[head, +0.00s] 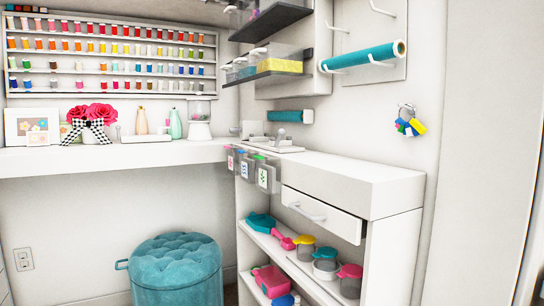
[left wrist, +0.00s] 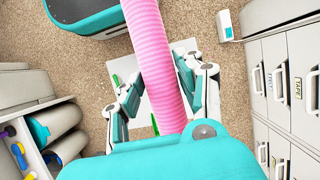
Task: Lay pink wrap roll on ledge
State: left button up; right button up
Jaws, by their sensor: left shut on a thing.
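The pink wrap roll (left wrist: 148,35) shows in the left wrist view as a long, ribbed pink tube running from the top edge down to my wrist. My left gripper (left wrist: 158,85) is shut on it, with one finger on each side. The roll's ends are not visible there. In the head view, neither the roll nor a gripper shows. A long white ledge (head: 60,160) runs along the back wall there and meets a white cabinet top (head: 345,178) at the right. My right gripper is in neither view.
Vases, roses and a picture frame (head: 30,127) stand on the back ledge. A teal stool (head: 175,272) is below. The cabinet drawer (head: 320,210) is slightly out.

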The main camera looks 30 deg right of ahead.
aim_at(326, 164)
jog(key=j+z, duration=0.1)
jog(key=z, duration=0.35)
jog(key=j+z, duration=0.15)
jog(key=z, duration=0.3)
jog(key=j+z, duration=0.1)
jog(key=z, duration=0.3)
jog(key=j+z, duration=0.1)
jog(key=z, duration=0.35)
jog(key=k+l, duration=0.05)
